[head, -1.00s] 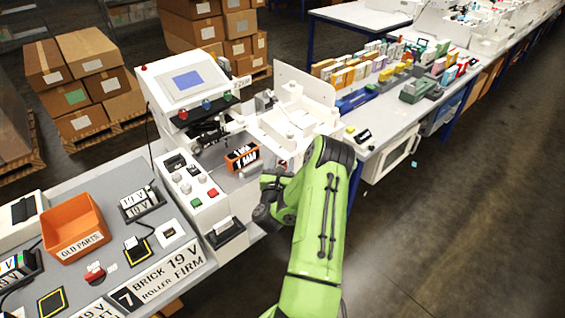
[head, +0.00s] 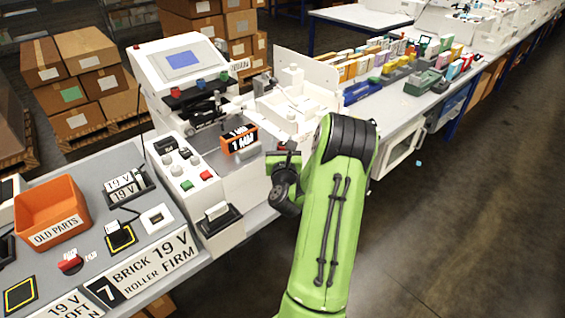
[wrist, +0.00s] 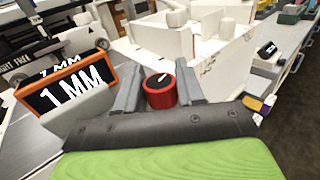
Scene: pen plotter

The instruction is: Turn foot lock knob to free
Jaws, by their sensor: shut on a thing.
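A round red knob (wrist: 160,95) with a black top and a white pointer mark shows in the wrist view. I take it for the foot lock knob. It stands between the two grey fingers of my gripper (wrist: 159,90), which are shut on its sides. The pointer mark lies slanted, towards the upper right. In the head view my gripper (head: 284,160) is at the front right of the white plotter (head: 185,75), and the knob is hidden there.
An orange-framed "1 MM" display (wrist: 65,90) stands close to the left of my gripper, also in the head view (head: 240,139). White machine parts (wrist: 190,38) rise behind the knob. A control box (head: 190,170) and an orange bin (head: 50,212) are at left. The floor at right is clear.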

